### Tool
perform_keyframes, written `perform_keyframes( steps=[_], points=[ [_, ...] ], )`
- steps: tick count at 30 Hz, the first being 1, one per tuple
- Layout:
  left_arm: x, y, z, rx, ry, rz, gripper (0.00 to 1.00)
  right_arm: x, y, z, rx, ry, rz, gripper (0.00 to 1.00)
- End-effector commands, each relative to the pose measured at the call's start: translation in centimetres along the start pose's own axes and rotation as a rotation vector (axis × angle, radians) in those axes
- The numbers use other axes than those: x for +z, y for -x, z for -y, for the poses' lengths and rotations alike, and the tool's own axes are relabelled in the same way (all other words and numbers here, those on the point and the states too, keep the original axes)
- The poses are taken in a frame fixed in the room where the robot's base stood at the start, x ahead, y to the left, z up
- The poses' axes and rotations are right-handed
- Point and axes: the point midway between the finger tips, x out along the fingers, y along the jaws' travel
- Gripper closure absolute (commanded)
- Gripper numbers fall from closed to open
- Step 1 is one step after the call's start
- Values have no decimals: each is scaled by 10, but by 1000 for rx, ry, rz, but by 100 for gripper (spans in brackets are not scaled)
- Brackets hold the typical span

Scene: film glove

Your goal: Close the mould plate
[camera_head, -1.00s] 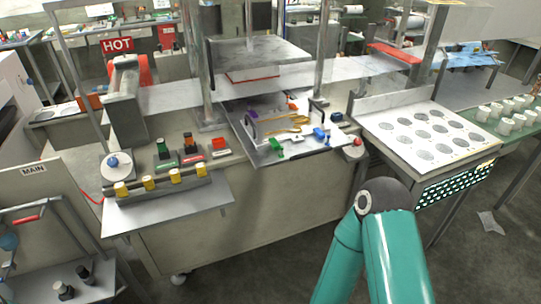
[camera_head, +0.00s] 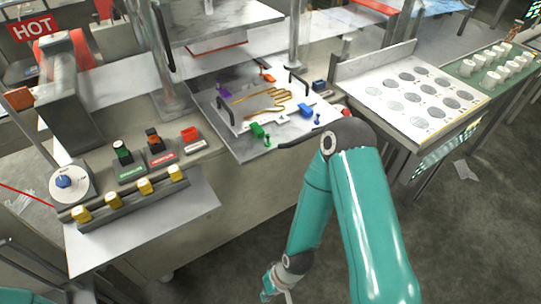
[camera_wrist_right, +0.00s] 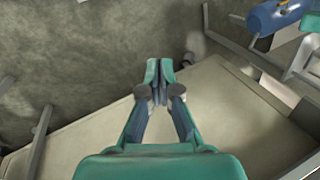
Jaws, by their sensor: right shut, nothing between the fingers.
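The mould plate (camera_head: 232,138) lies on the press bed below the raised upper platen (camera_head: 225,30) in the head view. It carries a gold hand-shaped outline (camera_head: 262,104), with dark handles at its left and right and green, blue, purple and orange fittings around it. My right gripper (camera_head: 277,292) hangs low in front of the bench, near the picture's bottom edge and partly cut off. It is well below and apart from the plate. In the right wrist view its fingers (camera_wrist_right: 159,75) are together and empty. My left gripper is not in view.
A control row with yellow knobs (camera_head: 128,200) and a blue-topped dial (camera_head: 66,184) stands at the left. A white tray of grey discs (camera_head: 412,98) is at the right, with white cups (camera_head: 487,60) beyond. My right elbow is near the bench's front edge. Open floor lies in front.

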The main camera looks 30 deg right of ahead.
Motion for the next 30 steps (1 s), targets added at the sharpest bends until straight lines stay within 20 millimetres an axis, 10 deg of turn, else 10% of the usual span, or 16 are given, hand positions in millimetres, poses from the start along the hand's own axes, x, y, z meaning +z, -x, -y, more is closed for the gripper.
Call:
perform_keyframes(
  steps=[8, 14, 21, 30],
  points=[
    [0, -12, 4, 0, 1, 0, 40, -15, -2, -4, -6, -34, -48, 100],
    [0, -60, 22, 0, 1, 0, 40, -83, 5, -12, -67, -211, -283, 100],
    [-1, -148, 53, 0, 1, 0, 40, -178, 77, -41, -327, -539, -723, 100],
    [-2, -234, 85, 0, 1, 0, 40, -186, 197, -59, -814, -760, -1073, 100]
  ],
)
